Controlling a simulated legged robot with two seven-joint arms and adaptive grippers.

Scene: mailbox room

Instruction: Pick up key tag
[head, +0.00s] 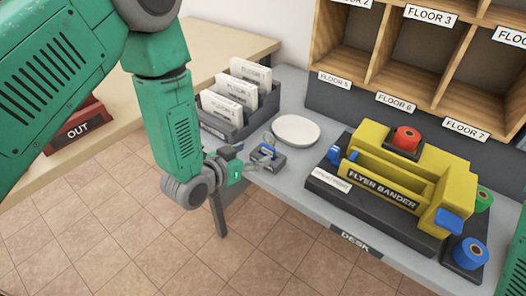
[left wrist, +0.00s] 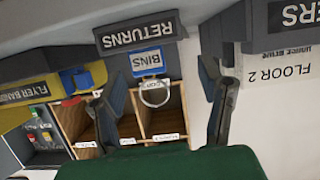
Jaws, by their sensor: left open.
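The key tag (head: 264,150) is a small blue tag at a small grey block (head: 270,163) near the desk's left front edge. In the left wrist view, which looks upside down, the blue tag (left wrist: 147,62) reads "BINS" and carries a metal ring (left wrist: 154,95). The block (left wrist: 137,32) there reads "RETURNS". My left gripper (head: 246,160) is close to the tag, on its left. Its fingers (left wrist: 165,95) are apart, with the ring showing between them and nothing held. Part of the block is hidden by the gripper. My right gripper is not in view.
On the grey desk (head: 300,190), a round white dish (head: 296,130) lies just behind the tag. A dark rack with white cards (head: 235,100) stands at the back left. A yellow flyer bander (head: 400,180) stands at the right, below wooden pigeonholes (head: 400,45).

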